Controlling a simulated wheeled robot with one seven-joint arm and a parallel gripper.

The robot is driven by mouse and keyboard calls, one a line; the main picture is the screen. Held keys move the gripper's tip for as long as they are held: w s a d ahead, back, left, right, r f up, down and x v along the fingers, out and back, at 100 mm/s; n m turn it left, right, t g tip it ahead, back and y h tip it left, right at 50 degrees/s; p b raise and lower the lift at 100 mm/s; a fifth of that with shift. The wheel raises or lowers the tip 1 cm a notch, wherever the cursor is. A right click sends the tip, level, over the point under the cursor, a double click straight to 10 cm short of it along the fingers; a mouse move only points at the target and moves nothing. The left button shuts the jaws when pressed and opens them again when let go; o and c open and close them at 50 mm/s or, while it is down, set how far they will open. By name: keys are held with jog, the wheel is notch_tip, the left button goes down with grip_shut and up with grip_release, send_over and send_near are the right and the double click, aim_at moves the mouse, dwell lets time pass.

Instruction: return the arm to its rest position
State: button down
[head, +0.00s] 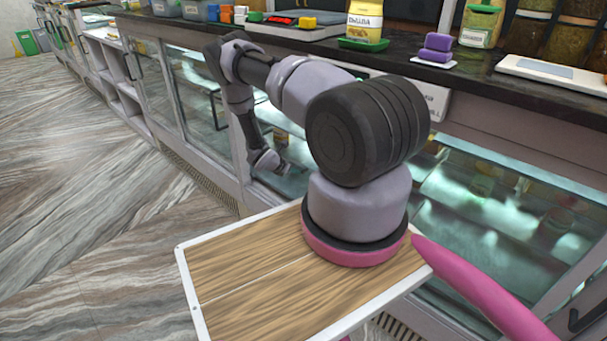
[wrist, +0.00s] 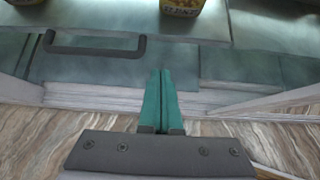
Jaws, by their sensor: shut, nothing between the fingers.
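My arm rises from its mount on my wooden-topped base in the head view and reaches left, then bends down in front of the glass-fronted counter (head: 185,85). My gripper (head: 281,168) hangs low at the arm's end, close to the glass. It is small there and its fingers are hard to make out. In the wrist view my gripper (wrist: 164,100) shows two green fingers pressed together with nothing between them. They point toward the counter's lower front.
A dark handle (wrist: 95,50) is left of the fingers in the wrist view. Open marble-patterned floor (head: 80,190) lies to the left.

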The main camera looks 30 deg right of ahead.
jog(key=shift+v, duration=1.8)
notch_tip(320, 180, up, 19)
jog(key=w+a+m, duration=0.1)
jog(key=w+m, duration=0.1)
jog(key=m, duration=0.5)
jog(key=s+a+r+m+g+y, duration=0.1)
jog(key=s+a+r+m+y, duration=0.2)
jog(key=r, duration=0.7)
jog(key=s+a+r+m, duration=0.1)
jog(key=s+r+m, duration=0.3)
jog(key=r, duration=0.6)
jog(key=s+a+r+m+t+y, duration=0.1)
jog(key=s+a+r+m+y, duration=0.15)
jog(key=s+r, duration=0.35)
jog(key=s+a+r+m+t+y, duration=0.1)
jog(key=s+a+r+m, duration=0.25)
jog(key=r, duration=0.55)
jog(key=s+a+r+m+t+y, duration=0.1)
jog(key=s+a+r, duration=0.3)
jog(key=s, duration=0.4)
jog(key=s+a+r+m+t+y, duration=0.2)
jog(key=s+a+r+m+y, duration=0.2)
jog(key=s, duration=0.5)
jog(key=shift+s+a+r+m, duration=0.2)
jog(key=shift+a+r+m, duration=0.15)
jog(key=shift+a, duration=0.7)
